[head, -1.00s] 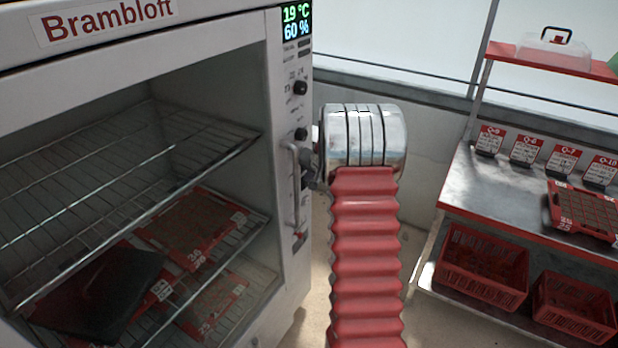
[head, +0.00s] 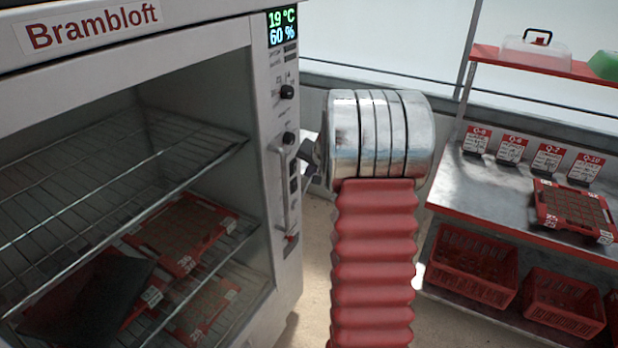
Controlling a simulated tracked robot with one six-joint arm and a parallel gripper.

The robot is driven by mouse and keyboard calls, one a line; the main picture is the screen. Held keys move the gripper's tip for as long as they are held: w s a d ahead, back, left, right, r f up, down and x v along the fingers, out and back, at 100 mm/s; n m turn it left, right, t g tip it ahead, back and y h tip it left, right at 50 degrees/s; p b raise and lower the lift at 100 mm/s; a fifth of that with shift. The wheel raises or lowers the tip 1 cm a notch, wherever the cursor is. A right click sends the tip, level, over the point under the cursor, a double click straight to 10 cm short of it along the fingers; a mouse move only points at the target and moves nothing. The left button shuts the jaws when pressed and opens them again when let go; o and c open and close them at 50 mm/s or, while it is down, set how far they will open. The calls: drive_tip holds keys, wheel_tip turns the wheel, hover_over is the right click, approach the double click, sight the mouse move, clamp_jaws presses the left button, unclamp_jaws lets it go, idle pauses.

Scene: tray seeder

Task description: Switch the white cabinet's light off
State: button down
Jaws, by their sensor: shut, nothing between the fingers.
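The white cabinet (head: 262,150) fills the left, with "Brambloft" on its top and a green and blue display reading 19 °C and 60 %. Its right-hand panel (head: 283,110) carries black knobs, a vertical handle (head: 281,185), small dark switches (head: 294,185) and a red-tipped control (head: 291,238) low down. The inside is dim grey; no glowing lamp shows. My gripper (head: 308,160) is just right of the panel, level with the switches, and seems apart from it. It is shut and empty. My metal wrist partly hides it, and the fingertips are small and dark.
Inside the cabinet, wire shelves (head: 100,190) hold red trays (head: 185,235) and a dark sheet (head: 95,295). At right, a metal bench (head: 490,190) holds label cards and a red tray (head: 575,210), with red crates (head: 470,265) below. Floor shows between cabinet and bench.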

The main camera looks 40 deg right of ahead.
drive_tip(key=shift+v, duration=0.9)
drive_tip(key=shift+w+a, duration=0.15)
drive_tip(key=s+a+f+n+g+y, duration=0.2)
drive_tip(key=s+a+f, duration=0.1)
drive_tip(key=s+a, duration=0.45)
drive_tip(key=s+a+r+n, duration=0.3)
drive_tip(key=s+a, duration=0.4)
drive_tip(key=a, duration=0.4)
drive_tip(key=s+a+r+n, duration=0.4)
drive_tip(key=s+a, duration=0.3)
drive_tip(key=a, duration=0.4)
drive_tip(key=s+a+r+n, duration=0.3)
drive_tip(key=s+a+r, duration=0.2)
drive_tip(key=a, duration=0.6)
drive_tip(key=shift+s+r+n+y, duration=0.25)
drive_tip(key=shift+s+n+y, duration=0.05)
drive_tip(key=shift+s, duration=0.9)
